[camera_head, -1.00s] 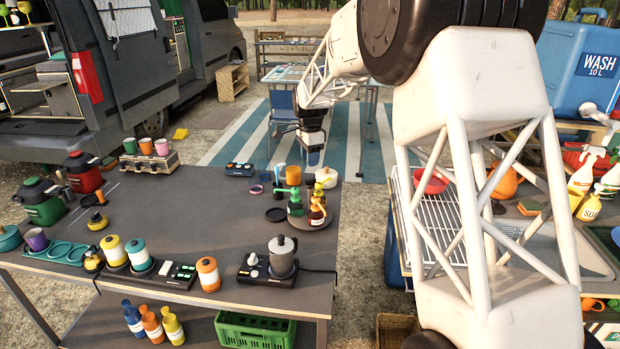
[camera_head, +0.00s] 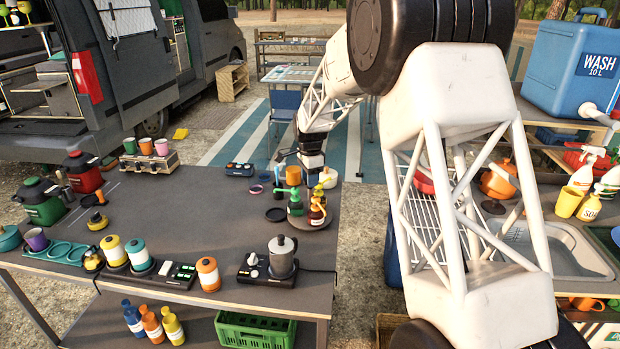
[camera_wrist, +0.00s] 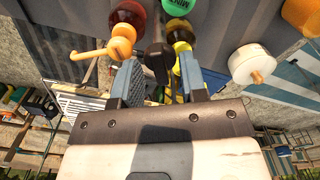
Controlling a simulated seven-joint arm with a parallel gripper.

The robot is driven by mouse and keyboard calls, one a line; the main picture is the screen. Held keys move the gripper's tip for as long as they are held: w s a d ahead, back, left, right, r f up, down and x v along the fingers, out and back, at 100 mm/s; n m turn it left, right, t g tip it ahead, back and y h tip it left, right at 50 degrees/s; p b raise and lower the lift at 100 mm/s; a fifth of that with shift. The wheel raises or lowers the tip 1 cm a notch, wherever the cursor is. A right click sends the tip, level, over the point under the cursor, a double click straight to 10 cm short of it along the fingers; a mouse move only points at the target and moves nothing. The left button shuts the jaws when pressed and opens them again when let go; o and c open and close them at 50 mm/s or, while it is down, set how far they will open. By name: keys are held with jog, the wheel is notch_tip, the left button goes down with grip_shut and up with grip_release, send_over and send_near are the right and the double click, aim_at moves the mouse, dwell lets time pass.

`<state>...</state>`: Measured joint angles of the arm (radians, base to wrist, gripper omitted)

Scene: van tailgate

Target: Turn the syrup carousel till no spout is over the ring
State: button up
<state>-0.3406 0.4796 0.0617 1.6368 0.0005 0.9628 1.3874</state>
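The syrup carousel (camera_head: 322,227) is a low dark turntable near the table's right edge, bearing pump bottles with green (camera_head: 292,192) and orange (camera_head: 315,198) tops. In the wrist view a green MINT bottle (camera_wrist: 183,8), an orange spout (camera_wrist: 92,53) and a dark spout or handle (camera_wrist: 158,62) show close in front. My gripper (camera_head: 312,172) is above and just behind the carousel. In the wrist view its two fingers (camera_wrist: 160,88) are apart, with the dark piece between or just beyond them; I cannot tell if they touch it. A dark ring-like disc (camera_head: 276,214) lies left of the carousel; I cannot tell if a spout overhangs it.
A cream lidded pot (camera_head: 328,178) stands close behind the carousel, and also at the right of the wrist view (camera_wrist: 252,65). An orange cylinder (camera_head: 293,175) is behind too. A moka pot (camera_head: 282,257) stands in front.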

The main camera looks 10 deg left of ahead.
grip_shut()
jog(key=shift+n, duration=0.4)
jog(key=n, duration=1.1)
dwell(0.5)
jog(key=shift+n, duration=0.3)
grip_release()
